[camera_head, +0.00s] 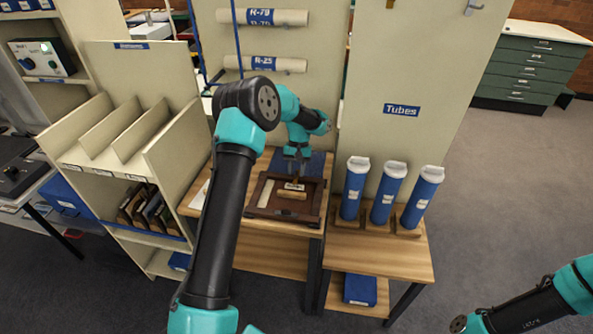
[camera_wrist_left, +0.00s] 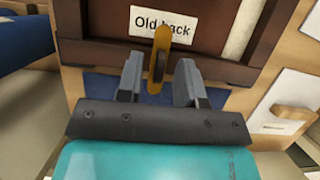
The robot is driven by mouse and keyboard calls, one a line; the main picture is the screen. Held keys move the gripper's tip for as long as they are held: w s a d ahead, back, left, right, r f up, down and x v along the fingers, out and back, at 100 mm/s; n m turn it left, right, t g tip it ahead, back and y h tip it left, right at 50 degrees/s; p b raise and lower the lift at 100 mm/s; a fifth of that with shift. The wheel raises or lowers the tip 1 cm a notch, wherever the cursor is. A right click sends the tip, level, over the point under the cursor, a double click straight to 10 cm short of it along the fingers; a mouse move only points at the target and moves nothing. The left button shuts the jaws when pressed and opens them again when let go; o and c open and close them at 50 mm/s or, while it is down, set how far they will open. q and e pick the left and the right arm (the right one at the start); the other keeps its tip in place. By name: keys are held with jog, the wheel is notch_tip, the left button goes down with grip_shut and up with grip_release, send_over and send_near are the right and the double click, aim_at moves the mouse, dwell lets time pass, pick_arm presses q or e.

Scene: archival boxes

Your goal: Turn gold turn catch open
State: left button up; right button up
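The gold turn catch (camera_wrist_left: 160,54) shows in the left wrist view as a long narrow tab on the edge of a dark brown wooden frame. My left gripper (camera_wrist_left: 159,80) is open, with one finger on each side of the catch's lower end and a gap on both sides. In the head view the left gripper (camera_head: 296,168) is above the far side of the frame (camera_head: 254,213). The catch is too small to make out there. My right gripper is outside the picture; only part of its arm shows.
The frame lies on a wooden table (camera_head: 262,228), with a blue surface beyond it. An upright slotted shelf (camera_head: 180,150) stands left. Several blue tubes (camera_head: 387,192) stand on a lower table to the right. A tall panel with rolled tubes rises behind.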

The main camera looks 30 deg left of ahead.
pick_arm(q)
grip_shut()
dwell(0.3)
jog(key=shift+m, duration=0.3)
jog(key=m+y, duration=0.1)
jog(key=m, duration=0.3)
jog(key=shift+d+y, duration=0.1)
jog(key=shift+y, duration=0.2)
jog(key=m+y, duration=0.1)
jog(key=m, duration=0.3)
jog(key=shift+s+y, duration=0.1)
jog(key=shift+y, duration=0.3)
jog(key=m+t+y, duration=0.1)
jog(key=m, duration=0.4)
jog(key=shift+d+f, duration=0.1)
jog(key=shift+s+m+t+y, duration=0.1)
jog(key=shift+m+t+y, duration=0.25)
jog(key=shift+m, duration=0.8)
jog(key=shift+m+t+y, duration=0.25)
jog(key=shift+m+t, duration=0.2)
jog(key=shift+m, duration=0.7)
